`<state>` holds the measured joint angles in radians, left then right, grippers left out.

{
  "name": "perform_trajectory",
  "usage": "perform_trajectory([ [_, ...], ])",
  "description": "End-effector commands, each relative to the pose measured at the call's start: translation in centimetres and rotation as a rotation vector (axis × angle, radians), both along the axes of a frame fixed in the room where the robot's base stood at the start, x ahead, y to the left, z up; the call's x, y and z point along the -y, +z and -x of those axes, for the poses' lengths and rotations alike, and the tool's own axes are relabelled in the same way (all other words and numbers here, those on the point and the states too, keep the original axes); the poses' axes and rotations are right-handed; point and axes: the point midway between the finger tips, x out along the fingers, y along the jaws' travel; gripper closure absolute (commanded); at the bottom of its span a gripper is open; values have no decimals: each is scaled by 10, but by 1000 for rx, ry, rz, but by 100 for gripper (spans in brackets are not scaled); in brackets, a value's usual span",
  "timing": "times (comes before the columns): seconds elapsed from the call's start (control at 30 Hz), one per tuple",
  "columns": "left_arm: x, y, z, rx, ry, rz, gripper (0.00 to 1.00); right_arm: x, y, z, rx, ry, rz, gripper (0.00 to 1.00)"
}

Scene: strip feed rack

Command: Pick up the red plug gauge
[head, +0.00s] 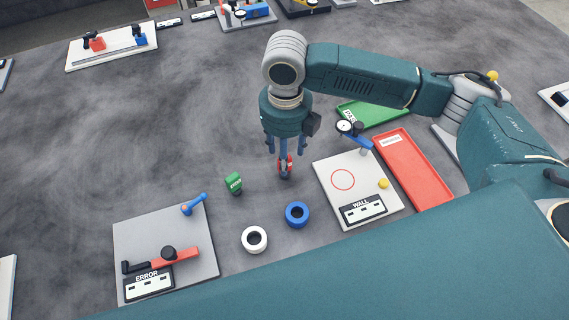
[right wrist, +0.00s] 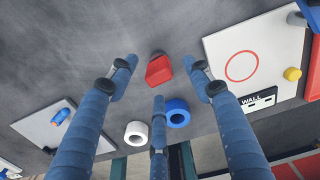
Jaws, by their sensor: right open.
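The red plug gauge (head: 289,163) stands on the dark grey table near the middle of the head view, partly hidden by a finger of my right gripper (head: 285,158). In the right wrist view the red plug gauge (right wrist: 158,70) lies beyond and between the three spread blue fingertips of the right gripper (right wrist: 160,84). The fingers are open and empty, pointing down over the gauge. I cannot tell whether any finger touches it. My left gripper is in neither view.
A green plug gauge (head: 233,185) stands to the left. A blue ring (head: 289,218) and a white ring (head: 247,247) lie nearer. A white WALL board (head: 325,178) and a red tray (head: 418,185) lie to the right, a grey ERROR board (head: 135,235) at the lower left.

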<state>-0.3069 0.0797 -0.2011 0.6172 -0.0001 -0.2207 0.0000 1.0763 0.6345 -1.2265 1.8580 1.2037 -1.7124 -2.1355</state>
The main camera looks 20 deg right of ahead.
Motion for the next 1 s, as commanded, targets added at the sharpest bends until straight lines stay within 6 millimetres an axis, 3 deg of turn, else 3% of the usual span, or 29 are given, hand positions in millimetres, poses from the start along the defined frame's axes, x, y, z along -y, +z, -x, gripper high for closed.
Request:
perform_trajectory([
  [0.23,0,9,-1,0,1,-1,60,-1,-19,2,-1,1,1,50],
  [0.5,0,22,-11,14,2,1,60,-2,-57,5,0,0,0,50],
  [0.77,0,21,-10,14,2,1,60,-2,-62,4,4,1,0,50],
  [0.83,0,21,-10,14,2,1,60,-2,-62,4,4,1,0,58],
  [1.0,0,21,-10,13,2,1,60,-2,-62,4,4,1,0,92],
])
